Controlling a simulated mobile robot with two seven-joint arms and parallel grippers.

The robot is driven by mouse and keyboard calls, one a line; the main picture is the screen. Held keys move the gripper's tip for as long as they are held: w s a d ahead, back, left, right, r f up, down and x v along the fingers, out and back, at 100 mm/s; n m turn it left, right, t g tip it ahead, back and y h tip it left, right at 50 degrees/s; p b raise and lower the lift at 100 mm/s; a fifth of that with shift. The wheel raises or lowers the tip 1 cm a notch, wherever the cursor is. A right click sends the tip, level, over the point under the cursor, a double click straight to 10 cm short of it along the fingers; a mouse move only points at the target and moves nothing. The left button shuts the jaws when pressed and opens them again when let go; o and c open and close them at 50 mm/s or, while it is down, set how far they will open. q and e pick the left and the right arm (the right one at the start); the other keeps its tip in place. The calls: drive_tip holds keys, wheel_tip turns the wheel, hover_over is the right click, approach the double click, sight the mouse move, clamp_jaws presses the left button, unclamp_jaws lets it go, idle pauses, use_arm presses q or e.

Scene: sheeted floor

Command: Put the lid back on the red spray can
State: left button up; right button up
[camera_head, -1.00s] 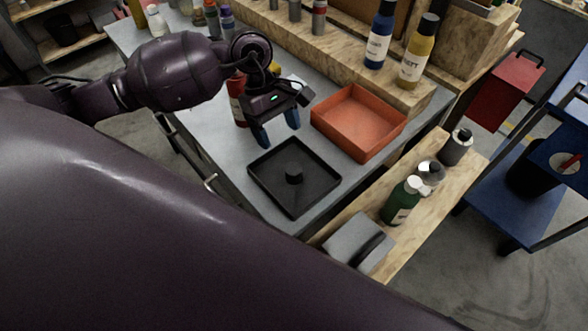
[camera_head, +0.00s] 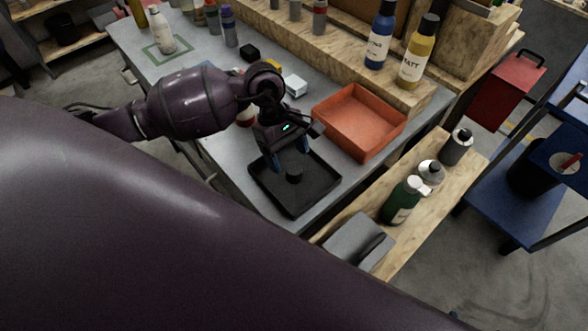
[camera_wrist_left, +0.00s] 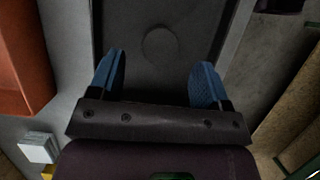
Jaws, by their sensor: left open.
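A small round black lid (camera_head: 294,173) stands in a shallow black tray (camera_head: 307,209) on the grey workbench. In the left wrist view the lid (camera_wrist_left: 160,44) is a dark disc, hard to tell from the tray floor. My left gripper (camera_head: 290,161) is open and empty, with its blue fingers pointing down over the tray, close to the lid. In the left wrist view the gripper (camera_wrist_left: 158,78) has its fingers spread wide, with the lid ahead between their lines. The red spray can (camera_head: 243,115) stands behind my left arm, mostly hidden. My right gripper is out of view.
An orange-red bin (camera_head: 360,123) stands right beside the black tray. A white box (camera_head: 294,86) lies behind the gripper. Bottles line the wooden ledges at the back and right.

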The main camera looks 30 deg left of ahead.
sight(293, 168)
use_arm(q)
drive_tip(key=shift+x, duration=2.15)
drive_tip(key=shift+s+d+r, duration=0.1)
drive_tip(key=shift+d, duration=0.1)
drive_tip(key=c, duration=1)
